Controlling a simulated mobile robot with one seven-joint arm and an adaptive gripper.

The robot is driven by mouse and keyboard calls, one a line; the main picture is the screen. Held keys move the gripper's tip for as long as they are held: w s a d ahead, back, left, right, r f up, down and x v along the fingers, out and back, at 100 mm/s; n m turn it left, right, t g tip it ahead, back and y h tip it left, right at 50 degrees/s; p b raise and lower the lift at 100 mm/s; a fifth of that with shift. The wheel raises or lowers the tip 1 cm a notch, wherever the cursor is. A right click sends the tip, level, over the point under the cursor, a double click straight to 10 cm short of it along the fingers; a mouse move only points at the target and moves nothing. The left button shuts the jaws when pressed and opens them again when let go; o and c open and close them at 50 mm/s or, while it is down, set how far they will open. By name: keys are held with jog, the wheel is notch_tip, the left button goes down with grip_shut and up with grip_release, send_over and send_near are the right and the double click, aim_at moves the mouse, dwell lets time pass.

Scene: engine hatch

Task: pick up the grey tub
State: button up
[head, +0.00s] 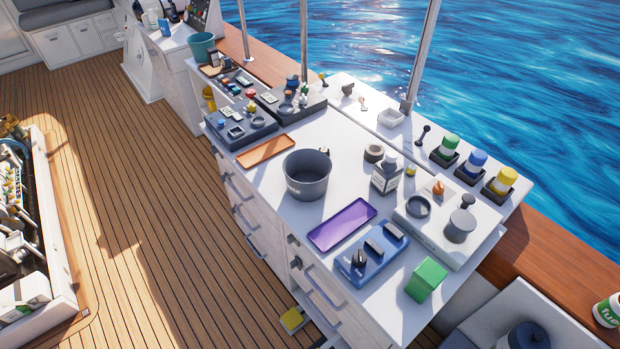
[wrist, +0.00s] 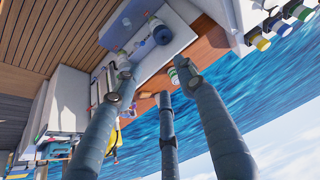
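The grey tub (head: 307,184) is a round, dark grey, open-topped container with light lettering on its side. It stands upright on the white counter, near the middle of the head view, and its inside looks empty. My gripper (wrist: 155,78) shows only in the wrist view. Its fingers are spread apart with nothing between them. The wrist view looks past the fingers toward a bench, a wooden edge and the water. I cannot make out the grey tub in the wrist view, and my gripper is apart from it.
An orange tray (head: 266,150) and a purple tray (head: 342,225) lie either side of the tub. Metal posts (head: 421,55) rise behind.

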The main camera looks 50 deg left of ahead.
jog(key=shift+c, duration=0.2)
jog(key=shift+c, duration=1.3)
jog(key=shift+r, duration=0.1)
